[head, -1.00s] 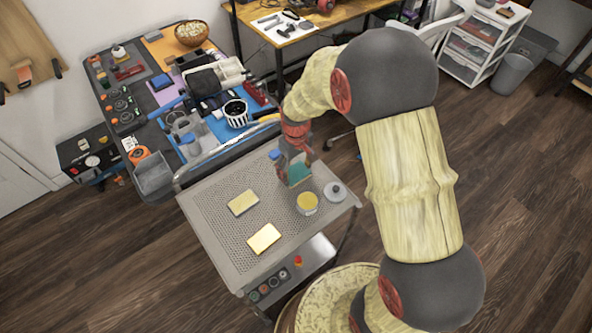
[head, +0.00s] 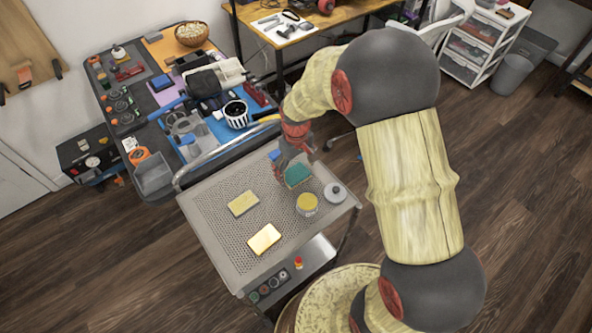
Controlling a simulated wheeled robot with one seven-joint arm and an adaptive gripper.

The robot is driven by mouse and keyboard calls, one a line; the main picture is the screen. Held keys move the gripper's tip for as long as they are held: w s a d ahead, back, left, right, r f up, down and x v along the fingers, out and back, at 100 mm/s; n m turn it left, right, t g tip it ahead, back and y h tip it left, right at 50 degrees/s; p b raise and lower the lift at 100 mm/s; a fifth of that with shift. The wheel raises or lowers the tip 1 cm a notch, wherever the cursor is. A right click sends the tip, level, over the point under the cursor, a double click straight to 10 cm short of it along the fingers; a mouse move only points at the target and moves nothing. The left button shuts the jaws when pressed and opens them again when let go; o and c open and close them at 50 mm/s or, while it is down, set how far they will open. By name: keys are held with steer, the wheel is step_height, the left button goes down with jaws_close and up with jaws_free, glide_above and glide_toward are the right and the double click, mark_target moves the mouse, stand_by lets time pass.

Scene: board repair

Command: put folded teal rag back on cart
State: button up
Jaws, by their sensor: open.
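The folded teal rag (head: 297,175) shows as a small green-teal patch at the far right part of the cart's top, just below my gripper. The cart (head: 232,248) has a grey perforated top. My gripper (head: 290,168) is red and points down over the rag, with its jaws open. The jaws partly hide the rag, so I cannot tell whether they touch it. The rag appears to lie on the cart top.
Two yellow sponges (head: 243,203) (head: 264,239) lie on the cart. A cluttered workbench (head: 165,190) stands behind.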

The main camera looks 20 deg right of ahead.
step_height(320, 180, up, 11)
steer(key=p, duration=0.4)
step_height(320, 180, up, 16)
steer(key=m+t, duration=0.2)
steer(key=t, duration=0.1)
glide_above(296, 173)
steer(key=s, duration=0.9)
steer(key=s+r+t, duration=0.1)
steer(key=s+r, duration=0.2)
steer(key=s, duration=0.3)
steer(key=s+r+m+t, duration=0.1)
steer(key=s+r, duration=0.2)
steer(key=s, duration=0.4)
steer(key=shift+r+m+t, duration=0.3)
steer(key=shift+r, duration=0.05)
